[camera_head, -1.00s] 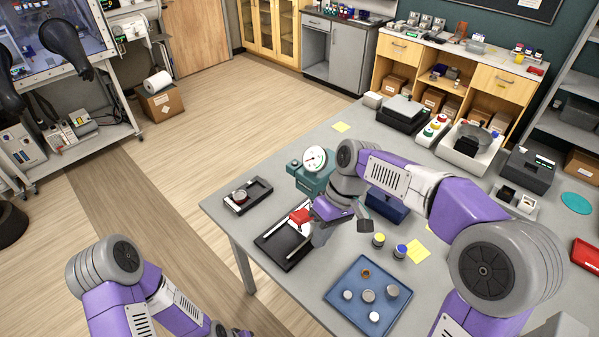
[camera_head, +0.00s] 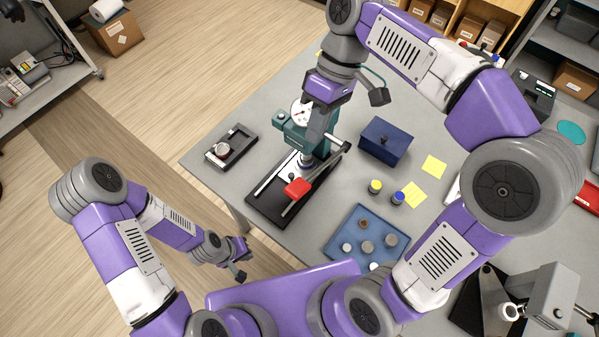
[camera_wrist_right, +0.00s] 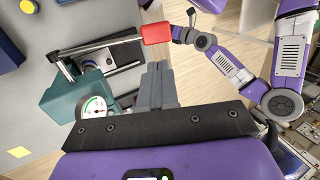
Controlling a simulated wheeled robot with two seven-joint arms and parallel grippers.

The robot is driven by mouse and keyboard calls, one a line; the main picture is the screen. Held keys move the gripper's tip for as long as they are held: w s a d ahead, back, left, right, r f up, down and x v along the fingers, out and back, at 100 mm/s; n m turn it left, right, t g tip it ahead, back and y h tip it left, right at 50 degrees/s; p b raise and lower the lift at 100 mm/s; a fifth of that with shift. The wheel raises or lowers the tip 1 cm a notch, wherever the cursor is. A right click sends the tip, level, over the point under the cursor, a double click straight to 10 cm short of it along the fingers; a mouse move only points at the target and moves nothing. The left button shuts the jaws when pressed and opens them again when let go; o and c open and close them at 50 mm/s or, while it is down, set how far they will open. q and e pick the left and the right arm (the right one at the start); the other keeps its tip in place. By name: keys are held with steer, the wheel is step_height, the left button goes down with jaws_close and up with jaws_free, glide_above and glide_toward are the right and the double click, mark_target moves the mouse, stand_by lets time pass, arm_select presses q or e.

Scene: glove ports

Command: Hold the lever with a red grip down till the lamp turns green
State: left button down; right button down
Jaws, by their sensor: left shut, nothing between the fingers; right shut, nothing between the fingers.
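The red grip (camera_head: 297,187) of the lever shows at the near part of a teal press with a dial gauge (camera_head: 298,112) and a black base (camera_head: 262,205). In the right wrist view the red grip (camera_wrist_right: 156,33) sits at the end of a metal bar. My right gripper (camera_head: 312,143) is shut and empty, over the press behind the grip. Its closed fingers (camera_wrist_right: 158,68) appear apart from the grip in the wrist view. My left gripper (camera_head: 240,268) is shut and empty, off the table's near-left edge. I cannot make out the lamp.
A black tray with a small gauge (camera_head: 230,147) lies left of the press. A dark blue box (camera_head: 385,141), yellow- and blue-capped jars (camera_head: 375,187), yellow notes (camera_head: 434,166) and a blue tray (camera_head: 345,225) lie to the right. A black-based device (camera_head: 490,300) stands at near right.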

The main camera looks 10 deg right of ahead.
mark_target(296, 187)
arm_select(q)
steer(key=shift+f, duration=0.2)
arm_select(e)
steer(key=x, duration=1.2)
steer(key=shift+s+f, duration=0.2)
steer(key=shift+f, duration=0.1)
steer(key=shift+a, duration=0.1)
